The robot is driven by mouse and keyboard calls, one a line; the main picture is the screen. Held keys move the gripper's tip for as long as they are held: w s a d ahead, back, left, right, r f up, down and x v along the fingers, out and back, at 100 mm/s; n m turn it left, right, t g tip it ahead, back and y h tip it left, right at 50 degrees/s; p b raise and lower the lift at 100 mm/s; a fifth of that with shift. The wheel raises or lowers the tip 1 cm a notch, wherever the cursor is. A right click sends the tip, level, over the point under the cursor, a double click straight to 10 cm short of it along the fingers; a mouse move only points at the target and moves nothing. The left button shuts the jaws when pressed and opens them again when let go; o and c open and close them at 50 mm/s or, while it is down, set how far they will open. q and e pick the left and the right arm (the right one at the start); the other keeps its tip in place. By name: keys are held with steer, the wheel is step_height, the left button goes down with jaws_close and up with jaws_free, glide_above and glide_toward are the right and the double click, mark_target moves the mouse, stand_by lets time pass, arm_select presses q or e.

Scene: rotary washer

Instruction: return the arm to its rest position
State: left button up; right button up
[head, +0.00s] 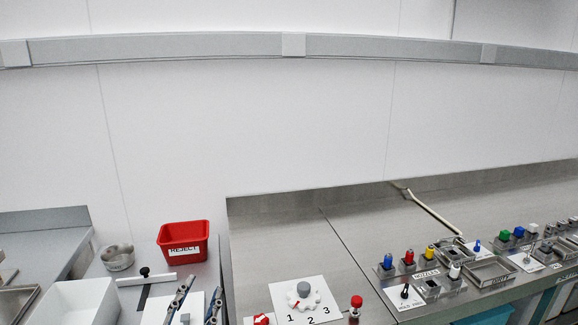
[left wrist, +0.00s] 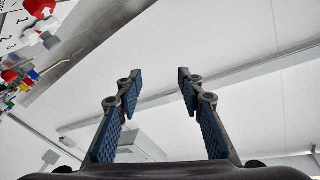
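My left gripper (head: 202,293) shows at the bottom edge of the head view, with its fingers pointing up and apart. It is in front of a white board on the bench, left of the numbered dial plate (head: 311,311). In the left wrist view my left gripper (left wrist: 158,84) is open, with nothing between its blue-padded fingers and the white wall and ceiling behind them. The rest of the left arm is out of frame. My right gripper is in neither view.
A red REJECT bin (head: 183,234), a round metal cup (head: 118,258) and a white tray (head: 82,303) stand near the left gripper. A red-capped bottle (head: 356,303) stands right of the dial plate. Several coloured nozzles and metal trays (head: 491,271) fill the right; the back bench is mostly clear.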

arm_select(q)
steer(key=s+a+f+n+g+y, duration=0.1)
steer(key=s+a+f+n+g, duration=0.15)
steer(key=f, duration=0.35)
steer(key=s+a+f+n+g+y, duration=0.1)
steer(key=s+a+f+g, duration=0.15)
steer(key=f, duration=0.25)
steer(key=s+d+f+g+h, duration=0.1)
steer(key=s+f+g, duration=0.4)
steer(key=s+f, duration=0.5)
steer(key=s+d+f+g, duration=0.1)
steer(key=s+f+g, duration=0.5)
steer(key=s, duration=0.8)
step_height(320, 180, down, 28)
steer(key=s, duration=0.3)
steer(key=s+a+f+g, duration=0.1)
steer(key=s+a+f, duration=0.1)
steer(key=s+f, duration=1.2)
steer(key=shift+s+a+g, duration=0.35)
steer(key=shift+s+g, duration=0.05)
steer(key=shift+s, duration=0.55)
steer(key=shift+n, duration=0.25)
steer(key=shift+c, duration=0.8)
steer(key=shift+s, duration=0.1)
